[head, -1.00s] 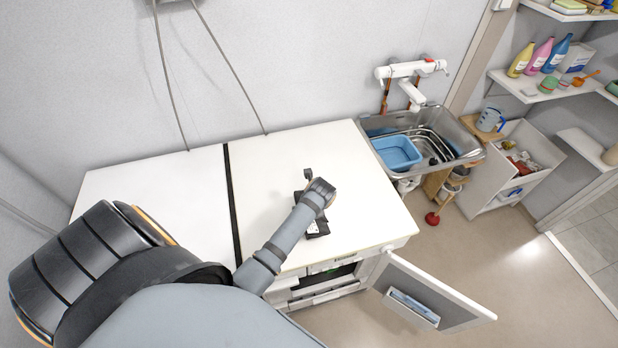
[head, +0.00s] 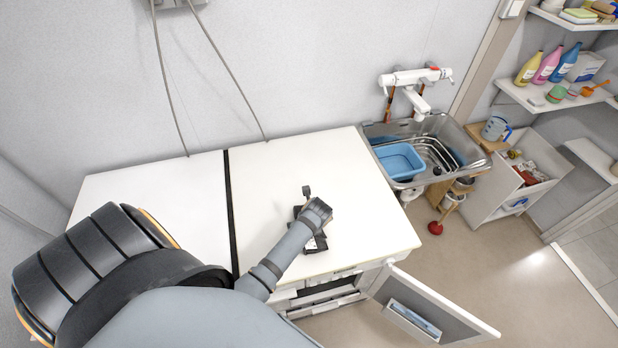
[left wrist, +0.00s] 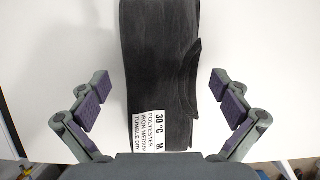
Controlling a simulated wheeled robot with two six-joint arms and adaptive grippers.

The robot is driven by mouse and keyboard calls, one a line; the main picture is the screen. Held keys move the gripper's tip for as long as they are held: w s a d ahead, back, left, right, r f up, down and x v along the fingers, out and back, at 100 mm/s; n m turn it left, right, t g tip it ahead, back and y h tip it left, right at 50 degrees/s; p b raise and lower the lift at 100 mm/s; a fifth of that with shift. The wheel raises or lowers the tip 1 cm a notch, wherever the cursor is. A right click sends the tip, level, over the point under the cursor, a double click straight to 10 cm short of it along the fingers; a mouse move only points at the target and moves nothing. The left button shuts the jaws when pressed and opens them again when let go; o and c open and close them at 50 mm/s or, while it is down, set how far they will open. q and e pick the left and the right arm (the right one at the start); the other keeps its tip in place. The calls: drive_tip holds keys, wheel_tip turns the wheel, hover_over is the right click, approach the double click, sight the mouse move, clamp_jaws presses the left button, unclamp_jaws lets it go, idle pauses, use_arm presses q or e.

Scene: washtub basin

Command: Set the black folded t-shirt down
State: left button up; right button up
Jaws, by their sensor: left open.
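The black folded t-shirt (left wrist: 160,60) lies on the white worktop (left wrist: 60,60) in the left wrist view, with a white care label (left wrist: 150,132) facing up. My left gripper (left wrist: 159,88) is open, with one finger on each side of the shirt and a gap between each finger and the cloth. In the head view my left wrist is above the right part of the worktop and covers most of the shirt; a dark part of it (head: 316,245) shows below the wrist. My right gripper is in neither view.
A metal sink (head: 446,128) with a blue basin (head: 400,161) stands right of the worktop. An open cabinet door (head: 440,305) juts out at the front. A black strip (head: 231,205) divides the worktop. The worktop's left part is clear.

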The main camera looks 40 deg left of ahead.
use_arm(q)
drive_tip(key=b+v, duration=0.1)
drive_tip(key=v, duration=1)
drive_tip(key=shift+s+d, duration=0.1)
drive_tip(key=shift+s, duration=0.05)
drive_tip(key=shift+s+r, duration=0.2)
drive_tip(key=shift+r, duration=0.3)
